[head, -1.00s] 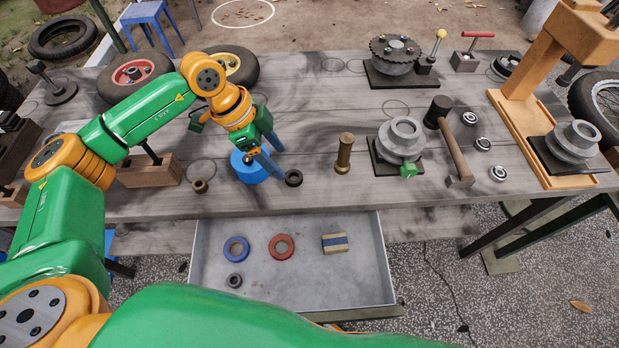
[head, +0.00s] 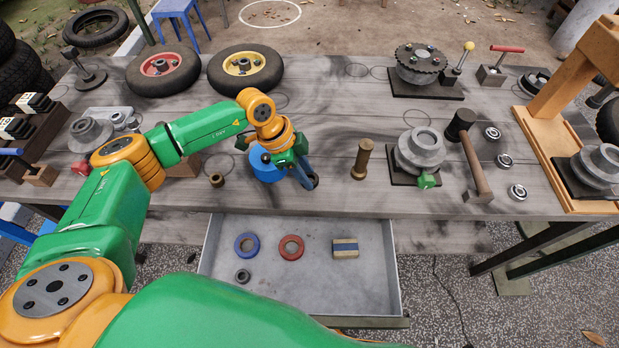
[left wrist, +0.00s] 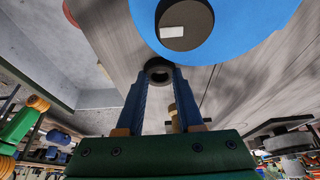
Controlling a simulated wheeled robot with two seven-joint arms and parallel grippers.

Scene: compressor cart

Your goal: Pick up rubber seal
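The rubber seal appears as a small black ring (head: 314,179) on the bench, in front of a blue round object (head: 266,166) and partly hidden by my fingers. My left gripper (head: 307,182) reaches down over it with blue fingers. In the left wrist view, the black ring (left wrist: 158,72) lies between the fingertips of my left gripper (left wrist: 160,78) and nearly fills the gap. I cannot tell whether the fingers press on it or only stand beside it. My right gripper is not in view.
A brass cylinder (head: 362,159) stands to the right and a small brass bushing (head: 217,180) lies to the left. The open drawer (head: 370,297) below holds a blue ring (head: 247,246), a red ring (head: 291,247), another black ring (head: 242,276) and a small block (head: 345,248).

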